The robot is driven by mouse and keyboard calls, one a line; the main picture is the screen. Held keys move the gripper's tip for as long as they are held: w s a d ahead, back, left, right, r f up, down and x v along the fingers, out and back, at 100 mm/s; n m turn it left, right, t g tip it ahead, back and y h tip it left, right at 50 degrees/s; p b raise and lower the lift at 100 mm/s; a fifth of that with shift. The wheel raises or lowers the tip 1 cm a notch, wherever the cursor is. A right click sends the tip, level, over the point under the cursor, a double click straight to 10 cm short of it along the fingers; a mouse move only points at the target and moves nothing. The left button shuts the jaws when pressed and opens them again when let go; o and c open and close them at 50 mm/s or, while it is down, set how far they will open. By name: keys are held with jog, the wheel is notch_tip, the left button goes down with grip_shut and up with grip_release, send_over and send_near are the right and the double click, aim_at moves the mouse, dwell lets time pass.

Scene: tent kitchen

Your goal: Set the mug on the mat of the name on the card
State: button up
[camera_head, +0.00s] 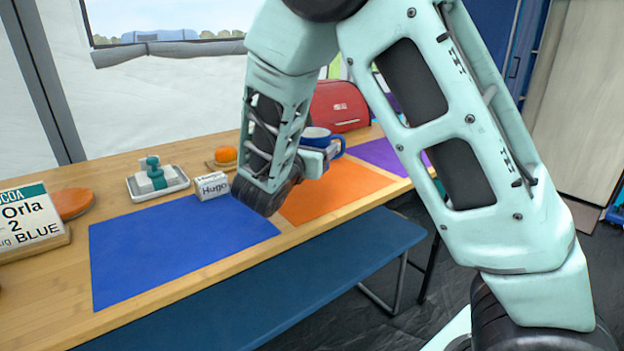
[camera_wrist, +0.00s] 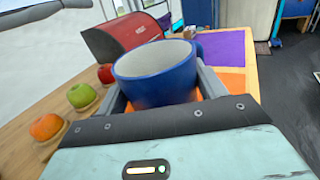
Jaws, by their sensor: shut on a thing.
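A card (camera_head: 30,222) on a wooden stand at the left edge of the head view is partly cut off; I can read "Orla", "2" and "BLUE". My gripper (camera_head: 322,155) is shut on a blue mug (camera_head: 316,139), white inside, held upright; both show in the wrist view, the gripper (camera_wrist: 163,95) around the mug (camera_wrist: 155,82). The mug appears over or near the orange mat (camera_head: 335,193). A blue mat (camera_head: 170,245) lies to the left, with a "Hugo" name block (camera_head: 212,186) at its back edge. A purple mat (camera_head: 378,154) lies to the right. Other name blocks are not visible.
A red bread bin (camera_head: 340,104) stands at the back. A white tray (camera_head: 178,188) with a teal-topped item and an orange fruit (camera_head: 225,154) sit behind the blue mat. Several fruits line the wrist view's left. A blue bench (camera_head: 270,285) runs along the front.

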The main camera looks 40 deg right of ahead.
jog(key=shift+f+b, duration=0.85)
jog(key=shift+f, duration=1.9)
jog(key=o, duration=1.1)
jog(key=shift+f, duration=0.15)
jog(key=shift+o, duration=0.2)
jog(key=shift+r, duration=0.25)
jog(key=p+v, duration=0.2)
jog(key=v, duration=1)
jog(key=shift+f, duration=0.15)
